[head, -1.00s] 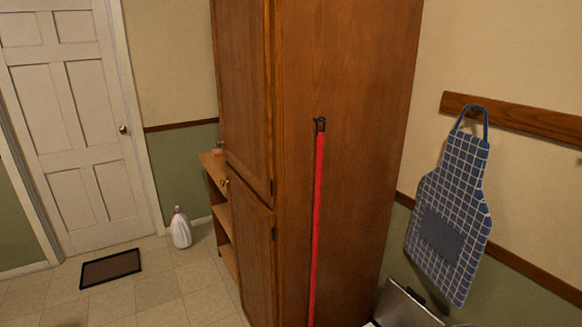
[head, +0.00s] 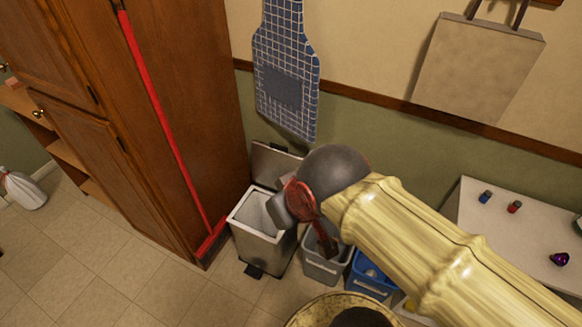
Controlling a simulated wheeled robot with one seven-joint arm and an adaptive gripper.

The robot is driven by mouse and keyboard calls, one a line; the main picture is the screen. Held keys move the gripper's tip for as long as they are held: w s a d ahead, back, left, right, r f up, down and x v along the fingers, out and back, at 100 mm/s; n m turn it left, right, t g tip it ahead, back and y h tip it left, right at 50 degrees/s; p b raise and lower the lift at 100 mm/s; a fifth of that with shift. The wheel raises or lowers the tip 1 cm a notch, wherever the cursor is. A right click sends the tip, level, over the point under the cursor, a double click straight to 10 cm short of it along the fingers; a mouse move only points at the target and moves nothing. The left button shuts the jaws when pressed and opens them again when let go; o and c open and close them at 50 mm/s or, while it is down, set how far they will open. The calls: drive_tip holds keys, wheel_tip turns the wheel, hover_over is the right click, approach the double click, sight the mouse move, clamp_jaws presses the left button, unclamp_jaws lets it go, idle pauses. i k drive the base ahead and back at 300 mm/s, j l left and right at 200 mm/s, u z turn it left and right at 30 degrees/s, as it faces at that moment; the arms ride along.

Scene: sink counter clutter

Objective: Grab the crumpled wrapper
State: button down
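I cannot clearly make out a crumpled wrapper. A small shiny purple lump (head: 559,260) lies on the white surface at the right; it is too small to tell whether it is the wrapper. My arm reaches in from the lower right, and my gripper (head: 322,238) points down in front of the bins, partly hidden by the arm's end. It is well to the left of the purple lump. Its fingers are too unclear to show whether they are open or shut.
A lidded bin (head: 262,240) with its lid up, a grey bin (head: 326,268) and a blue bin (head: 370,276) stand along the wall. A small blue item (head: 486,197) and a red item (head: 514,207) lie on the white surface (head: 490,230). A wooden cabinet (head: 180,90) stands left.

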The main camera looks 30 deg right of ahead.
sight(562, 259)
drive_tip(key=z, duration=3.5)
drive_tip(key=i+j+u, duration=0.15)
drive_tip(key=j+u, duration=0.15)
drive_tip(key=u, duration=0.2)
drive_tip(key=i+j+u, duration=0.2)
drive_tip(key=u, duration=0.25)
drive_tip(key=j, duration=0.1)
